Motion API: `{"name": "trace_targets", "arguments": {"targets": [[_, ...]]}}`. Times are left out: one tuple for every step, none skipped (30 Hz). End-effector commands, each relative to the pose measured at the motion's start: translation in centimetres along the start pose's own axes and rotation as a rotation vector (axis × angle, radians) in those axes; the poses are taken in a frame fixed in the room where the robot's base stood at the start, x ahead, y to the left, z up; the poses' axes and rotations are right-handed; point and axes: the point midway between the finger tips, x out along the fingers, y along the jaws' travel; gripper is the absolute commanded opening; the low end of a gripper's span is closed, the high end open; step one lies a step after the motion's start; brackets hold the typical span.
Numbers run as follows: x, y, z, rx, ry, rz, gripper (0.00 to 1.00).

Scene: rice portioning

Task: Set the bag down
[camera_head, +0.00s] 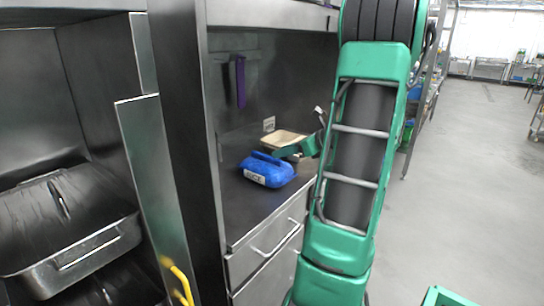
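The bag, seen as a blue, rounded thing with a white label (267,170), rests on or just above the dark counter (245,212) inside the steel bay. I cannot tell whether its underside touches the counter. My green gripper (289,151) reaches in from the right, close behind the bag's upper right side. The fingertips are small and partly hidden, so I cannot tell whether they hold the bag.
A tan shallow tray (274,138) lies behind the bag. A purple strip (240,82) hangs on the back wall. Steel drawers (264,255) are below the counter. A lidded metal pan (75,252) stands at left. Open floor (470,170) lies at right.

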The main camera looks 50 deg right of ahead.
Motion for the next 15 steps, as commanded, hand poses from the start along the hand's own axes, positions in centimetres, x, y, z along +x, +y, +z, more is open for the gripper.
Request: {"name": "trace_targets", "arguments": {"targets": [[-1.1,-0.1,0.0,0.0,0.001,-0.004,0.31],[-1.7,-0.1,0.0,0.0,0.0,-0.004,0.31],[-2.4,-0.1,-0.1,0.0,0.001,-0.004,0.31],[-2.9,-0.1,0.0,0.0,0.0,-0.004,0.31],[-3.4,-0.1,0.0,-0.001,0.0,-0.003,0.31],[-4.0,-0.1,0.0,0.0,0.001,-0.003,0.31],[-4.4,-0.1,0.0,0.0,0.001,-0.003,0.31],[-4.7,-0.1,0.0,0.001,0.0,-0.003,0.31],[-5.1,-0.1,-0.1,0.001,0.001,-0.002,0.31],[-5.3,-0.1,-0.1,0.001,0.001,-0.001,0.31],[-5.5,-0.1,0.0,0.0,0.001,-0.001,0.31],[-5.7,0.0,0.0,-0.002,0.001,0.0,0.31],[-5.8,0.1,0.0,-0.008,0.004,0.001,0.31],[-5.7,0.2,0.0,-0.019,0.01,0.004,0.31],[-5.5,0.7,-0.1,-0.044,0.024,0.01,0.31]]}}
